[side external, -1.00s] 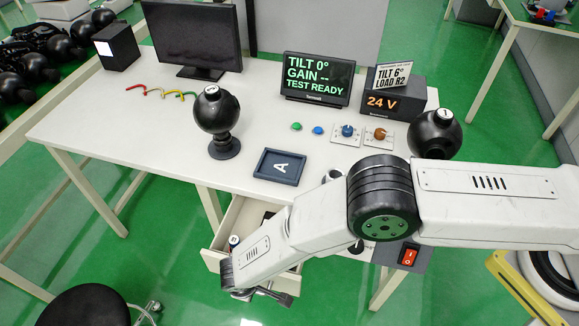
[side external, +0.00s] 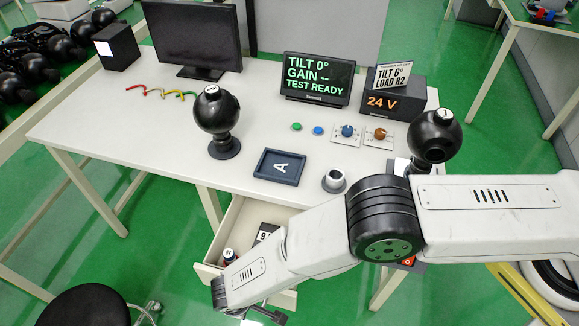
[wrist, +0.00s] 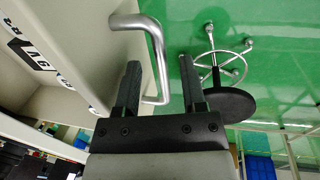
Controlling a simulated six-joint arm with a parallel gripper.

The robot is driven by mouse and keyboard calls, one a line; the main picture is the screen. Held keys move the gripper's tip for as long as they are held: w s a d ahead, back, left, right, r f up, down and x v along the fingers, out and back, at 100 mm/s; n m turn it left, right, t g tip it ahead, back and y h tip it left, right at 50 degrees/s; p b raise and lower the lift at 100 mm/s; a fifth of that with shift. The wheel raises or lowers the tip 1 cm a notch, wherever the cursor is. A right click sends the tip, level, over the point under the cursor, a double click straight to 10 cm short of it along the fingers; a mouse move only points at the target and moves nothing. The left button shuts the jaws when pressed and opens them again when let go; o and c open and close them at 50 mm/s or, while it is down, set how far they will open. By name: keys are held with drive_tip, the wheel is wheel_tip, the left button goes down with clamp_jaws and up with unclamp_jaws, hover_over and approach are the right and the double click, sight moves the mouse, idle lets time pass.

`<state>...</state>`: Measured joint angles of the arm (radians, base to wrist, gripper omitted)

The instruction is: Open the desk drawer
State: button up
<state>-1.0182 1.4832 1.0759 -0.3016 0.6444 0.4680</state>
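In the side view, my gripper (side external: 263,312) is low in front of the drawer, and my arm hides part of the drawer and the handle.
The desk top (side external: 110,120) holds a monitor (side external: 195,35), a black ball on a stand (side external: 217,115), an "A" tray (side external: 279,167) and a grey cup-shaped mount (side external: 334,180). A black stool (side external: 88,305) stands at lower left. Green floor is free left of the drawer.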

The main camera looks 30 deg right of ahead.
drive_tip(key=shift+r, duration=0.15)
wheel_tip(320, 180, up, 7)
drive_tip(key=s+a, duration=0.1)
drive_tip(key=shift+r, duration=0.2)
idle(0.6)
drive_tip(key=w+d+r+m+y, duration=0.15)
drive_tip(key=w+d+r, duration=0.35)
drive_tip(key=d+r, duration=0.5)
drive_tip(key=w+d+r+m, duration=0.3)
drive_tip(key=w+d+r, duration=0.3)
drive_tip(key=d, duration=0.7)
drive_tip(key=s+d+r+m, duration=0.1)
drive_tip(key=s+d+r, duration=0.1)
drive_tip(key=s+d, duration=0.2)
drive_tip(key=s+d+r+m, duration=0.2)
drive_tip(key=s+d+r, duration=0.1)
drive_tip(key=d, duration=0.7)
drive_tip(key=s+d+r+m+t, duration=0.1)
drive_tip(key=s+d+r, duration=0.2)
drive_tip(key=s+d, duration=0.2)
drive_tip(key=shift+d+r+m, duration=0.1)
drive_tip(key=shift+d+m, duration=0.25)
drive_tip(key=shift+d, duration=0.6)
